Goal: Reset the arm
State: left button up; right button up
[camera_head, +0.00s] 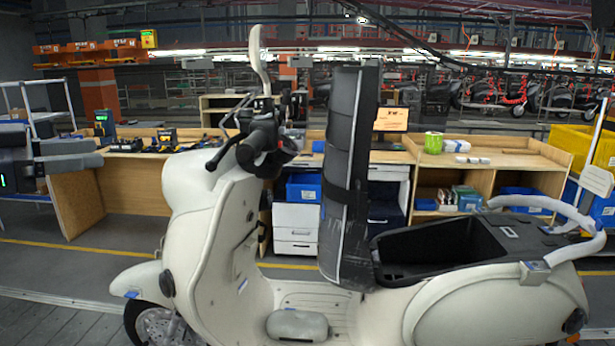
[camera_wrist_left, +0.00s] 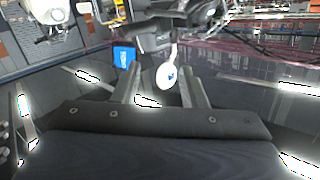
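My left gripper (camera_head: 97,155) is at the left edge of the head view, left of the white scooter and in front of the wooden bench. In the left wrist view its two fingers (camera_wrist_left: 163,92) stand apart with nothing held between them. The scooter's white mirror (camera_wrist_left: 167,75) shows beyond the gap, in the background. My right gripper is in neither view.
A white scooter (camera_head: 190,220) with a tall black panel (camera_head: 345,170) and an open seat bay (camera_head: 440,250) fills the front. Behind it are a wooden workbench (camera_head: 80,195), a white drawer unit (camera_head: 296,220) and a yellow bin (camera_head: 572,140). Space around the left gripper looks free.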

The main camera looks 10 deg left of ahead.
pick_arm(q)
jog(key=s+d+f+n+g+y, duration=0.1)
jog(key=s+d+f, duration=0.4)
jog(key=f, duration=0.8)
jog(key=s+d+f+n+g+y+b, duration=0.1)
jog(key=s+d+f+n+g, duration=0.3)
jog(key=d+f, duration=0.5)
jog(key=s+d+f+n+g+y+b, duration=0.1)
jog(key=s+d+f+n+g+y, duration=0.2)
jog(key=f, duration=1.5)
jog(key=s+d+n, duration=0.2)
jog(key=d+n, duration=0.1)
jog(key=d, duration=0.2)
jog(key=shift+s, duration=0.35)
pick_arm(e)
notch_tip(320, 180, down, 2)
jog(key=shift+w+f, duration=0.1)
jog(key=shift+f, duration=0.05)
pick_arm(q)
jog(key=shift+f, duration=0.1)
